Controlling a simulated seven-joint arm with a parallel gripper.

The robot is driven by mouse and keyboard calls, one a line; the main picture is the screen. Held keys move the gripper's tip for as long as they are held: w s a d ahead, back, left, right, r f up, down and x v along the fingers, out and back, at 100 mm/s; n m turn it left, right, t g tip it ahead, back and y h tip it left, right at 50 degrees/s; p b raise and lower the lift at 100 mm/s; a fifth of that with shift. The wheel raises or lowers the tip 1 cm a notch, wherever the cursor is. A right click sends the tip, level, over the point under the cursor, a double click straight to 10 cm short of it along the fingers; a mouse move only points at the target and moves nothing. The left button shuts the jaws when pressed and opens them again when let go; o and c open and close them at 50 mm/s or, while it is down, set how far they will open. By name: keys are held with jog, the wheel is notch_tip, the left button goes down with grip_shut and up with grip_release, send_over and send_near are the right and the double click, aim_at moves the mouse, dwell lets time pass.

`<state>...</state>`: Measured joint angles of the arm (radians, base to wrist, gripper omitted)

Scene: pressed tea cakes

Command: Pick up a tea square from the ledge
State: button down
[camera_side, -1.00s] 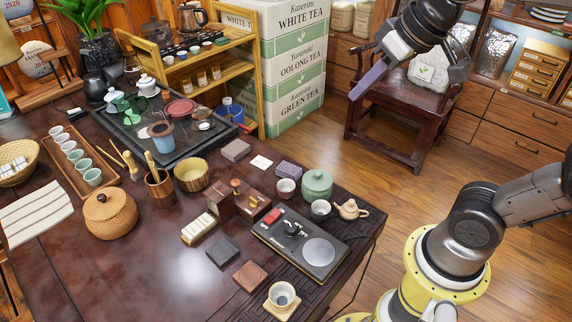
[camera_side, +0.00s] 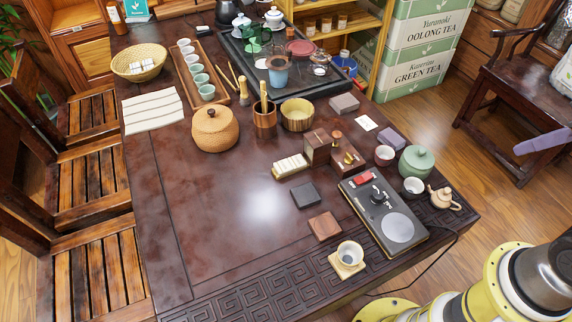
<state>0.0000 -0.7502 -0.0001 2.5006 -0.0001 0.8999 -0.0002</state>
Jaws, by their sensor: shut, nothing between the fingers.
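Several flat squares that look like pressed tea lie on the dark wooden table (camera_side: 225,240). A dark grey square (camera_side: 306,195) and a reddish-brown square (camera_side: 324,226) lie near the front. A grey-brown square (camera_side: 344,103) and a purple-grey square (camera_side: 392,136) lie farther back. I cannot tell which part is the ledge; a carved border (camera_side: 265,291) runs along the table's front edge. Only the lavender finger end of my gripper (camera_side: 522,149) shows, at the right edge. It is shut and empty, off to the right of the table, apart from every square.
A black hotplate (camera_side: 400,229), green lidded pot (camera_side: 416,161), small teapot (camera_side: 444,198) and cup on a coaster (camera_side: 348,255) crowd the right side. A wooden box (camera_side: 318,147) and cream bars (camera_side: 290,166) stand mid-table. The front left of the table is clear.

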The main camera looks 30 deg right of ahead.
dwell(0.4)
jog(key=shift+c, duration=1.2)
grip_release()
